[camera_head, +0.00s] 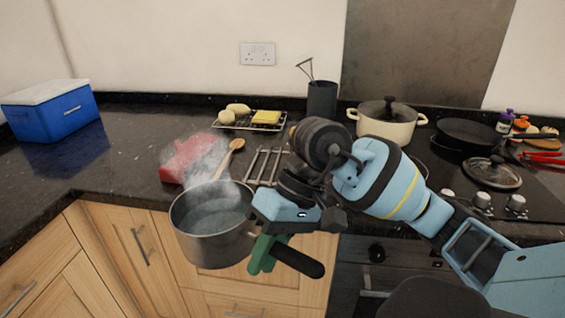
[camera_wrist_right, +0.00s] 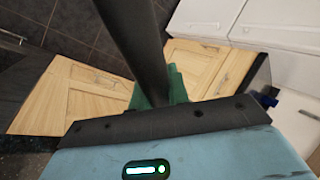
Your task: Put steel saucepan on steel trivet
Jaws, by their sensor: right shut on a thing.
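The steel saucepan (camera_head: 208,248) holds greyish liquid, with steam rising from it. It hangs upright, in front of the counter's front edge. My right gripper (camera_head: 265,252), with green fingers, is shut on the saucepan's black handle (camera_head: 301,262). In the right wrist view, the handle (camera_wrist_right: 140,45) runs up from the green fingers (camera_wrist_right: 165,90); the pan body is not seen there. The steel trivet (camera_head: 265,166), a set of bars, lies on the counter behind the pan, partly hidden on its right by my right arm. My left gripper is not in view.
A red item (camera_head: 181,162) and a wooden spoon (camera_head: 229,157) lie behind the pan, left of the trivet, partly veiled by steam. A rack with yellow items (camera_head: 266,118) stands further back. A cream pot (camera_head: 387,125) is right, a blue box (camera_head: 50,112) far left.

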